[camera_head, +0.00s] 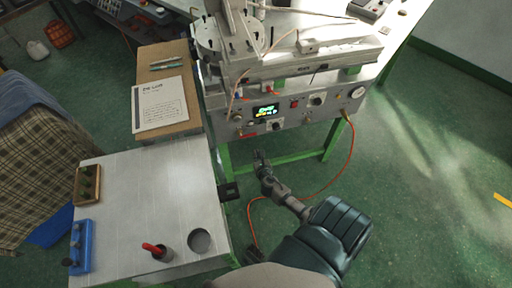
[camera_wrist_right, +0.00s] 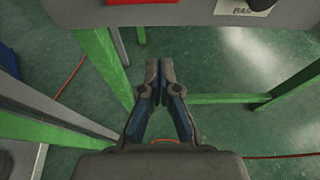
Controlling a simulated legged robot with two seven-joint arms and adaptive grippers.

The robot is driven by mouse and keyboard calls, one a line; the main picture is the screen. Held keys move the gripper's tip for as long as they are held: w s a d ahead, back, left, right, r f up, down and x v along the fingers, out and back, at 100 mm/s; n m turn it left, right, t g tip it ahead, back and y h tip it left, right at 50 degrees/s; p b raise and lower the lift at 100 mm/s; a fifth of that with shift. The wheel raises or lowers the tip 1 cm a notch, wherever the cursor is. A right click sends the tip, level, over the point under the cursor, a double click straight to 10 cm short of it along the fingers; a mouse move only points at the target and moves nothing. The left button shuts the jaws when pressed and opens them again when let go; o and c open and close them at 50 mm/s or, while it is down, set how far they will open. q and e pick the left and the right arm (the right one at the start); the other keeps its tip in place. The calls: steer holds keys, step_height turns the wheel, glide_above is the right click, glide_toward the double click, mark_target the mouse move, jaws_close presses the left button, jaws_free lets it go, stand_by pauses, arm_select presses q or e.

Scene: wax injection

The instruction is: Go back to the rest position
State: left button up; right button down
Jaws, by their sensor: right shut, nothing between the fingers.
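My right gripper (camera_head: 262,160) reaches in from the bottom right in the head view, over open floor between the light table and the wax machine. Its fingertips point at the lower front of the machine and appear apart from it. In the right wrist view the gripper (camera_wrist_right: 157,72) is shut, its fingertips together and nothing between them. My left gripper does not show in either view.
The wax machine (camera_head: 300,118) with a lit display stands on green legs. The light table (camera_head: 150,205) at left holds a blue fixture (camera_head: 80,248), a wooden tray (camera_head: 88,184) and a red-handled tool (camera_head: 153,249). An orange hose (camera_head: 335,180) hangs near my arm. Floor at right is clear.

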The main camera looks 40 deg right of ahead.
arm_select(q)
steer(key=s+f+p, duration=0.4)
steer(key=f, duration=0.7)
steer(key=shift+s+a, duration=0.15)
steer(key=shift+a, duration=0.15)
arm_select(e)
steer(key=s+a+f+m+g+y, duration=0.3)
steer(key=s+a+f+m+g, duration=0.2)
steer(key=s+a+f+m, duration=0.4)
steer(key=s+a+f+m+g+y, duration=0.4)
steer(key=s+a+f+m, duration=0.5)
steer(key=s+a+m, duration=0.5)
steer(key=s+m+g, duration=0.1)
steer(key=s+m, duration=0.4)
steer(key=shift+s+a, duration=0.2)
steer(key=shift+s, duration=0.05)
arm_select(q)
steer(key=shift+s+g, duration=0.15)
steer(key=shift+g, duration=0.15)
arm_select(e)
steer(key=shift+s+d, duration=0.1)
steer(key=shift+s, duration=0.05)
